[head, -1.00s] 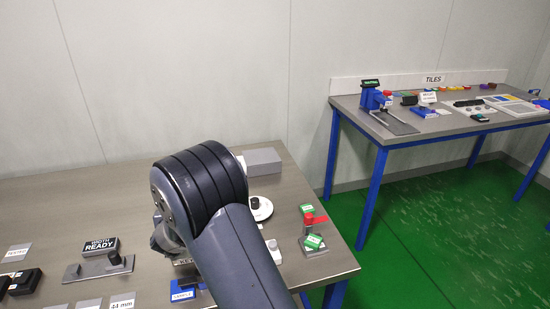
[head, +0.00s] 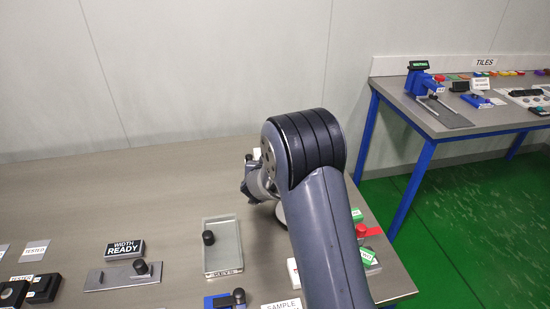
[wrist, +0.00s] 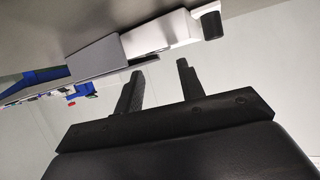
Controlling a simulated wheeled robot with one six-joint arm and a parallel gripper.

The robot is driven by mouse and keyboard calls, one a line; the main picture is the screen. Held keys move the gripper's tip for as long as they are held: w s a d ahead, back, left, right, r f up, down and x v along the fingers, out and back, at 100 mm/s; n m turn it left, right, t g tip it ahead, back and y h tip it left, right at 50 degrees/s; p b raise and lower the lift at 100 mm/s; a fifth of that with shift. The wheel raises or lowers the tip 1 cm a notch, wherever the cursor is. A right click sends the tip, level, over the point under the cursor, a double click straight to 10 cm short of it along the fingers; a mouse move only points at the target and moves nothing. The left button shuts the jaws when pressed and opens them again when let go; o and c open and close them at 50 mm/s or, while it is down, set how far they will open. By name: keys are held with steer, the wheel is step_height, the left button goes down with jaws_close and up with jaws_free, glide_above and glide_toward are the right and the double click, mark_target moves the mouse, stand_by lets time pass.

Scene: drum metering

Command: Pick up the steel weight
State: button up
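I cannot tell for certain which thing is the steel weight. In the wrist view, a grey block (wrist: 95,60) and a white block (wrist: 165,36) lie beyond my gripper, with a dark cylinder (wrist: 211,25) at the right end. My gripper (wrist: 158,72) has its two black fingers apart, with nothing visible between them. It appears clear of these things. In the head view, my arm hides the gripper's fingertips and most of a white round piece (head: 281,213). A shallow tray (head: 222,231) holds a small black piece (head: 208,238).
A green-and-red stand (head: 365,245) is near the right edge. The back left of the bench (head: 110,190) is clear. Another table (head: 440,125) stands further right.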

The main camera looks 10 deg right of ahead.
steer(key=shift+p+x, duration=0.4)
steer(key=shift+x, duration=3.5)
steer(key=shift+r, duration=0.1)
steer(key=shift+c, duration=0.3)
steer(key=shift+r, duration=0.1)
steer(key=c, duration=0.7)
